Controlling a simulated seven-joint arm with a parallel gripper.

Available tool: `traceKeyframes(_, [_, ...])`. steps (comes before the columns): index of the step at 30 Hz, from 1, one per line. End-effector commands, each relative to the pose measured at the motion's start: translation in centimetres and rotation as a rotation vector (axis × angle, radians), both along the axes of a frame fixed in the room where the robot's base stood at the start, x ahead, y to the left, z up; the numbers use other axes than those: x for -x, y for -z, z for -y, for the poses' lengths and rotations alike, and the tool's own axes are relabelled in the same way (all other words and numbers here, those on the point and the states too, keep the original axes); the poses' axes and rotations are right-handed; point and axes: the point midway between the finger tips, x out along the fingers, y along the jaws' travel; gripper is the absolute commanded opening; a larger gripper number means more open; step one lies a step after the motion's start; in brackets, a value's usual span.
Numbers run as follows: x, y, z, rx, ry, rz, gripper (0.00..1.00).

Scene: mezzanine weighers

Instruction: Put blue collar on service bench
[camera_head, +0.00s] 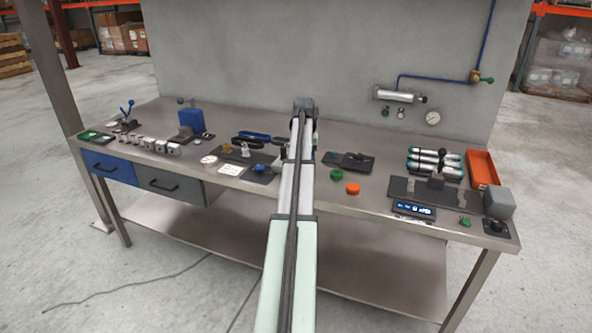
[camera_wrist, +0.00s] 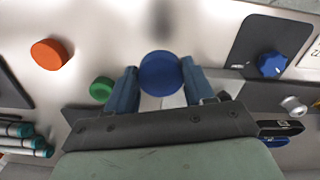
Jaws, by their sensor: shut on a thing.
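The blue collar (camera_wrist: 160,73) is a round blue disc between the two fingers of my gripper (camera_wrist: 160,84) in the wrist view. The fingers are shut on it from both sides. The service bench (camera_head: 378,206) is the long grey worktop across the head view. Its pale top (camera_wrist: 105,30) also lies behind the collar in the wrist view. My arm hides the collar and the fingers in the head view. I cannot tell the collar's exact height over the bench top.
An orange disc (camera_head: 352,188) and a green disc (camera_head: 337,175) lie right of my arm. A dark plate with a blue knob (camera_head: 259,169) is left of it. Teal-ended cylinders (camera_head: 434,165), an orange tray (camera_head: 482,168) and a blue-lit display (camera_head: 414,210) stand farther right.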

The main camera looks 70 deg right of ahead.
Motion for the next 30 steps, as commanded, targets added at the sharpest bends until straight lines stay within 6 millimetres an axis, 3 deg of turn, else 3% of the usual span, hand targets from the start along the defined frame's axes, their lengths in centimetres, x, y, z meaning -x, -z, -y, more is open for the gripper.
traceKeyframes(4, [0.0, 2.5, -0.1, -0.001, 0.0, 0.0, 0.23])
traceKeyframes(18, [0.0, 6.8, 0.0, 0.0, -0.001, 0.0, 0.23])
traceKeyframes(30, [0.0, 7.1, 0.0, 0.0, -0.001, 0.0, 0.23])
